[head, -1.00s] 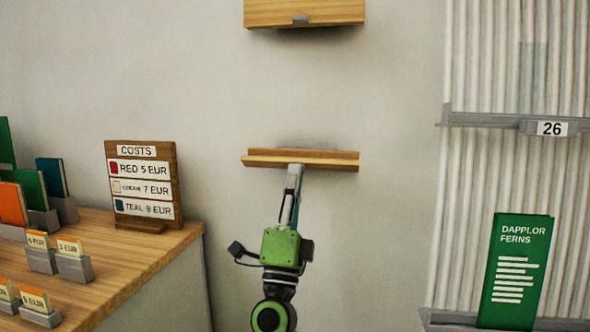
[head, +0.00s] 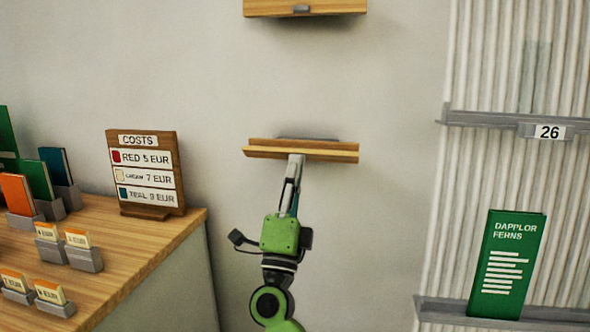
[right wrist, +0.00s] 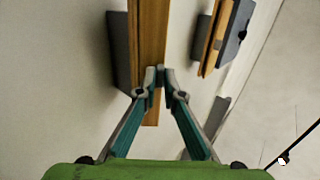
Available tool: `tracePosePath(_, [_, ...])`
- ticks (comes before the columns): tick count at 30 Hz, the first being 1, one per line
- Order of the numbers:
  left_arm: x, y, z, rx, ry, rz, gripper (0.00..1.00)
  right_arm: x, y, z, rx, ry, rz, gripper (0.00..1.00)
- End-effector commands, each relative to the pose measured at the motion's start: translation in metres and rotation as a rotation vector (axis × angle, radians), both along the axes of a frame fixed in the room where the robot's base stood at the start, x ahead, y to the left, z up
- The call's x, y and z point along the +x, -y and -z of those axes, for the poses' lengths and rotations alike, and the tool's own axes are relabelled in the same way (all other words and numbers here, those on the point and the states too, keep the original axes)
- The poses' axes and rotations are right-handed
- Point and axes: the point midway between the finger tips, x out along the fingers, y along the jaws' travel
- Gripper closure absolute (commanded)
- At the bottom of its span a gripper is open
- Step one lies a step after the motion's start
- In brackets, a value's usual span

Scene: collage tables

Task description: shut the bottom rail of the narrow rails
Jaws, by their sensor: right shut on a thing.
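The bottom rail (head: 270,152) is a wooden strip mounted on the pale wall, with a second wooden strip behind its front piece. Only a thin grey edge of its backing shows above it. My right gripper (head: 296,158) reaches up from below and is shut on the middle of the bottom rail's front. In the right wrist view the gripper (right wrist: 160,76) has its fingertips together at the rail (right wrist: 149,35), which runs upright there; the exact part pinched is hidden by the fingertips. The upper rail (head: 330,6) is partly cut off at the top. My left gripper is not in view.
A wooden table (head: 150,245) stands at left with a COSTS sign (head: 147,172), coloured books and small card holders. At right a ribbed panel carries a grey shelf labelled 26 (head: 549,132) and a green leaflet (head: 507,262). The wall around the rail is clear.

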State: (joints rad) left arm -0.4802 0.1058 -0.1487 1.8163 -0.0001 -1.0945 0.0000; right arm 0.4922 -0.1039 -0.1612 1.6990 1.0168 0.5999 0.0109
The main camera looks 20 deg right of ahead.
Motion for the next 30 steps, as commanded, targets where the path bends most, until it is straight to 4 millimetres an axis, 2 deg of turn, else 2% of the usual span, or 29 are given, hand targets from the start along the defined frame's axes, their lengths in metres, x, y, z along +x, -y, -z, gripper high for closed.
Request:
tracePosePath(1, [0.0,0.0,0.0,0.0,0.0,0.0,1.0,0.001,-0.001,0.001,-0.001,-0.003,-0.002,0.89])
tracePosePath(3, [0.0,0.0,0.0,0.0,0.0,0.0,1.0,0.001,-0.001,0.001,-0.001,-0.002,-0.001,0.75])
tracePosePath(16, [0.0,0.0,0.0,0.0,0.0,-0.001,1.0,-0.004,-0.003,0.006,-0.001,-0.002,0.0,0.75])
tracePosePath(30, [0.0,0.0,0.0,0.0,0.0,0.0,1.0,-0.055,-0.038,0.071,0.0,-0.005,-0.002,0.75])
